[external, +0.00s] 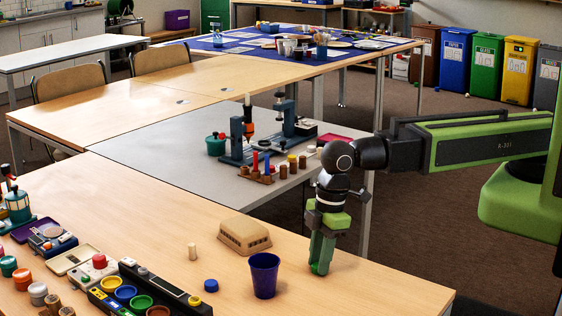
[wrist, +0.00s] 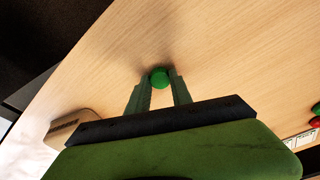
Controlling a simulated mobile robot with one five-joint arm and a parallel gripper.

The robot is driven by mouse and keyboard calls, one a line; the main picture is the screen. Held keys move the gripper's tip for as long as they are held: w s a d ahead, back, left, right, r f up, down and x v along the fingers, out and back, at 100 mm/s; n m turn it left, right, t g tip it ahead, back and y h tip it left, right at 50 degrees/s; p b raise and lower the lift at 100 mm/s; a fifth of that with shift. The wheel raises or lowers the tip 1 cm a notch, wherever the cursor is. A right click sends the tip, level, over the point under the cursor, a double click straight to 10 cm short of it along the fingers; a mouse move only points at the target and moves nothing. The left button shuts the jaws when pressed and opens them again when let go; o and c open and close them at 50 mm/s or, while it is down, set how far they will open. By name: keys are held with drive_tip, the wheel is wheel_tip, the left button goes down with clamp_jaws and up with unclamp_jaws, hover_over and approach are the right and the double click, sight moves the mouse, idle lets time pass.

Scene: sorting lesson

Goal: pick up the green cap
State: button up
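The green cap (wrist: 159,78) is small and round. In the wrist view it sits between the tips of the two fingers of my gripper (wrist: 160,84) and nearly fills the space there. I cannot tell whether both fingers touch it or whether it is clear of the table. In the external view my gripper (external: 321,266) points straight down at the light wood table (external: 385,292), near its right side. Some brighter green shows at the fingertips there, and the fingers hide most of the cap.
A purple cup (external: 264,276) stands just left of my gripper. A tan block with slots (external: 244,236) lies behind the cup. A blue cap (external: 211,285) and a wooden peg (external: 192,252) are farther left, near a black tray (external: 175,291). The table right of my gripper is clear.

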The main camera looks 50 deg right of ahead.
clamp_jaws()
drive_tip(key=shift+r, duration=0.1)
drive_tip(key=shift+r+p, duration=0.3)
drive_tip(key=shift+p, duration=0.1)
drive_tip(key=r+p, duration=0.2)
drive_tip(key=d+r+p, duration=0.1)
drive_tip(key=r+p, duration=0.1)
drive_tip(key=shift+w+r+p, duration=0.1)
drive_tip(key=shift+r+p, duration=0.2)
drive_tip(key=w+d+r+p, duration=0.4)
drive_tip(key=d+r+p, duration=0.1)
drive_tip(key=d, duration=0.5)
drive_tip(key=shift+r+p, duration=0.3)
drive_tip(key=shift+p, duration=0.05)
